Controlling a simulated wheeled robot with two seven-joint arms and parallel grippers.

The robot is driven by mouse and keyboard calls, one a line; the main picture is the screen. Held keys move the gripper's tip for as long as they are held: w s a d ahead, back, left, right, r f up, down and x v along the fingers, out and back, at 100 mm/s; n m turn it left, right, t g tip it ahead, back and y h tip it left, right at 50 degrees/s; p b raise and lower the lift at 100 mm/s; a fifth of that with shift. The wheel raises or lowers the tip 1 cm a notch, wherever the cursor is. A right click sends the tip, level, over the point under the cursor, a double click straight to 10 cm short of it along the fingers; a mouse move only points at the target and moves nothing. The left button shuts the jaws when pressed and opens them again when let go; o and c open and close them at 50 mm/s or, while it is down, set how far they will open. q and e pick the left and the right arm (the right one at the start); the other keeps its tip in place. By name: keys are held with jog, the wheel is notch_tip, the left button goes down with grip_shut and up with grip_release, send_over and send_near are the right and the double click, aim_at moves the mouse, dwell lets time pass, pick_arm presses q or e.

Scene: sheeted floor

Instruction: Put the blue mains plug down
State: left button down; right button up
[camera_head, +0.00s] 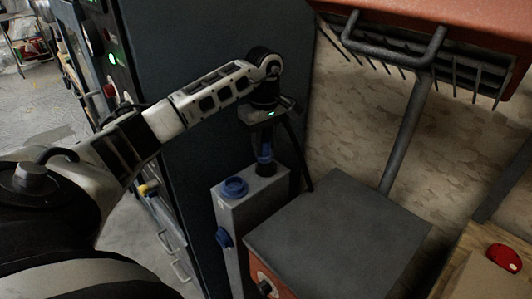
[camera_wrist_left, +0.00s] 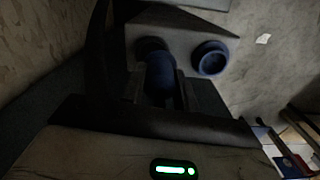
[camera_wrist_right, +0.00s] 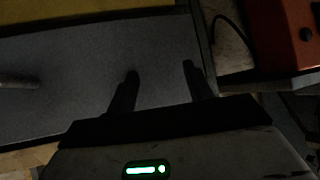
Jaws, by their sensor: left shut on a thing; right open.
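My left gripper (camera_head: 264,140) is shut on the blue mains plug (camera_head: 265,154), which points down at the top of a grey socket box (camera_head: 236,213). The left wrist view also shows the plug (camera_wrist_left: 160,78) between the fingers, against a dark round socket (camera_wrist_left: 151,47) in the box top. I cannot tell whether the plug is seated in it or just above it. My right gripper (camera_wrist_right: 160,72) is open and empty over a grey surface (camera_wrist_right: 75,75).
A dark cabinet (camera_head: 190,60) stands behind the box. A grey-topped orange unit (camera_head: 340,235) stands close at its right. An orange machine with a grey handle (camera_head: 395,50) overhangs at upper right. A red button (camera_head: 504,258) is at lower right.

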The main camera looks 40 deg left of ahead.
aim_at(266, 153)
pick_arm(q)
jog(key=shift+w+a+f, duration=0.25)
jog(key=shift+w+f, duration=0.4)
jog(key=shift+f, duration=0.2)
notch_tip(266, 153, down, 3)
jog(key=shift+b, duration=1.1)
jog(key=shift+r, duration=0.1)
jog(key=c, duration=1.1)
grip_release()
jog(key=shift+o, duration=0.2)
jog(key=shift+s, duration=0.1)
pick_arm(e)
jog(key=shift+w+a+f, duration=0.15)
jog(key=shift+a+f, duration=0.15)
jog(key=shift+f, duration=0.05)
